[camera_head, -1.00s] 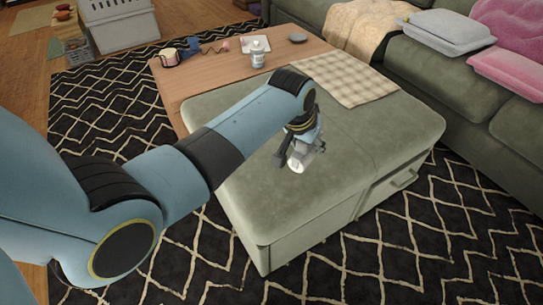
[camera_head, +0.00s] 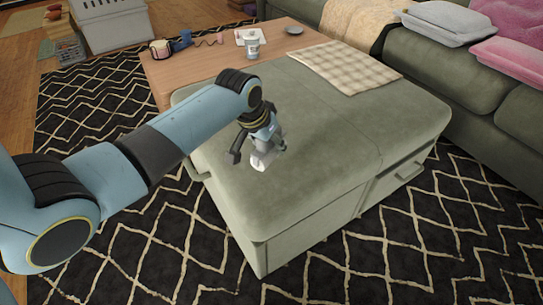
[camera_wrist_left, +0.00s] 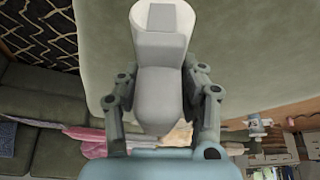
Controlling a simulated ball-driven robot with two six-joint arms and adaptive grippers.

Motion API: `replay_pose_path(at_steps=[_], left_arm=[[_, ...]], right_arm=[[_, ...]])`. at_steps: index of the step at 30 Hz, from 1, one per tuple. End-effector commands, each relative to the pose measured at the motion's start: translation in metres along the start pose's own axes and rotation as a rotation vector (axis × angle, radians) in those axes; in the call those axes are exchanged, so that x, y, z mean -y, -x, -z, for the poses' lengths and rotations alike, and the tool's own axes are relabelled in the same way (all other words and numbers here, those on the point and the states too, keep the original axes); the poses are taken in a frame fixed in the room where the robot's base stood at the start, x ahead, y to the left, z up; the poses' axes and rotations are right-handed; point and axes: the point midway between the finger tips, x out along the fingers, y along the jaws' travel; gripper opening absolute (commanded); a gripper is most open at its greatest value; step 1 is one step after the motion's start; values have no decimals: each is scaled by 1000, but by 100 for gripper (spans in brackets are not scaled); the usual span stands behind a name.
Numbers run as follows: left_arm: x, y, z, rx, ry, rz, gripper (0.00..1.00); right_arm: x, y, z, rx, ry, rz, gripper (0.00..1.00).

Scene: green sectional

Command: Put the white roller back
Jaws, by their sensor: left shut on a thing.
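The white roller (camera_head: 264,160) shows in the head view below my left gripper (camera_head: 257,148), over the green ottoman (camera_head: 310,190). My left gripper is shut on the roller. In the left wrist view, the roller (camera_wrist_left: 160,58) has a white end and a grey part that lies between the two fingers (camera_wrist_left: 162,105). I cannot tell whether the roller touches the ottoman's top or hangs just above it. My right gripper is not in view.
Behind the ottoman, a wooden table (camera_head: 190,75) holds a white jar (camera_head: 252,50), a mug (camera_head: 160,48) and a grey dish (camera_head: 294,30). A checked cloth (camera_head: 345,67) lies on the ottoman's far part. A green sofa (camera_head: 460,80) stands at right. The ottoman's near top is clear.

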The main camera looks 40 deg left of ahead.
Motion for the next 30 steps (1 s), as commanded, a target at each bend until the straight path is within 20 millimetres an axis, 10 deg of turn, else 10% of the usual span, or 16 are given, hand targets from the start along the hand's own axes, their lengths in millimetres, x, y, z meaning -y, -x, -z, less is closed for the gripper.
replay_pose_path(at_steps=[7, 18, 19, 21, 30], left_arm=[[1, -35, -17, 4, 1, 0, 8], [1, -37, -17, 1, 1, 0, 8], [1, -37, -17, 1, 1, 0, 40], [1, -37, -17, 1, 0, 0, 49], [1, -37, -17, 1, 0, 0, 62]], right_arm=[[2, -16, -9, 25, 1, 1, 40], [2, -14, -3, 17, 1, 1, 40], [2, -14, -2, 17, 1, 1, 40], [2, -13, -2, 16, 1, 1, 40], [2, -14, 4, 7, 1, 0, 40]])
